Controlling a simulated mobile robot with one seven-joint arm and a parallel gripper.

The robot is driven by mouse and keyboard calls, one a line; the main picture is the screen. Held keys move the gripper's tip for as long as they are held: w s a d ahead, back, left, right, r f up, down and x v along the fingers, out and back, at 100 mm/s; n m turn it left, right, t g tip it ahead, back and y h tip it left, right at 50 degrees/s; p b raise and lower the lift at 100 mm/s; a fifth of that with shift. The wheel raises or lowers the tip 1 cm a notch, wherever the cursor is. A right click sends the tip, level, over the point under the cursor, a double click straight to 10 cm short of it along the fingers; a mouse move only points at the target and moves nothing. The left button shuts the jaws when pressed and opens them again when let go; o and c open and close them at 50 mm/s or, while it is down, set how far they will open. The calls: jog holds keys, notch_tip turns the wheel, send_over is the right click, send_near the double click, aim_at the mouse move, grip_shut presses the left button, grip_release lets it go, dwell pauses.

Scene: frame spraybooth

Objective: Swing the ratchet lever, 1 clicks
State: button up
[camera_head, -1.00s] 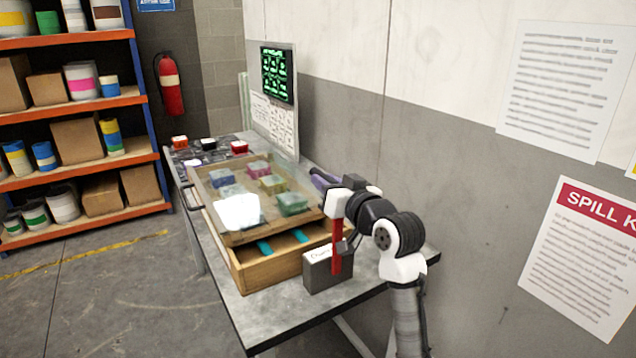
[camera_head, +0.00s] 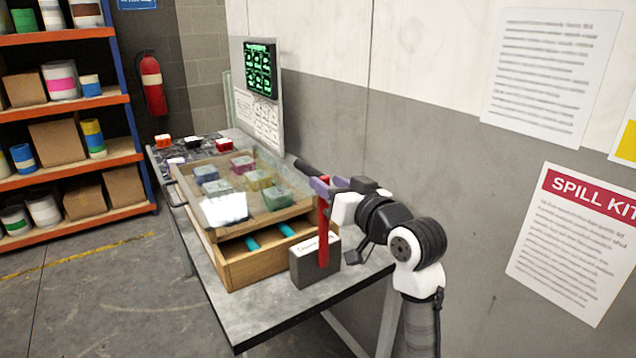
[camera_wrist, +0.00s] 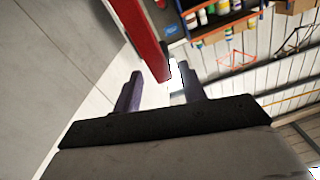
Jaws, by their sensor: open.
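The ratchet lever is an upright red bar (camera_head: 323,238) beside a dark grey box (camera_head: 302,268) with a white label, at the front right of the bench. A dark rod (camera_head: 306,168) shows at the bar's upper end. My gripper (camera_head: 319,186) is at the top of the bar, with its purple fingers apart. In the wrist view, the red bar (camera_wrist: 143,38) comes down from the top to between the fingertips of my open gripper (camera_wrist: 159,76). A dark round end (camera_wrist: 167,48) shows beside it. I cannot tell whether a finger touches the bar.
A wooden case (camera_head: 232,265) with a clear lid and coloured blocks stands left of the lever on the grey bench (camera_head: 262,314). A panel with a green display (camera_head: 261,70) stands behind. The wall (camera_head: 420,150) runs close along the right. The bench's front corner is bare.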

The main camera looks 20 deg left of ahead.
jog(key=b+v, duration=0.1)
jog(key=v, duration=0.6)
jog(key=shift+s+d, duration=0.2)
jog(key=shift+d, duration=0.05)
dwell(0.7)
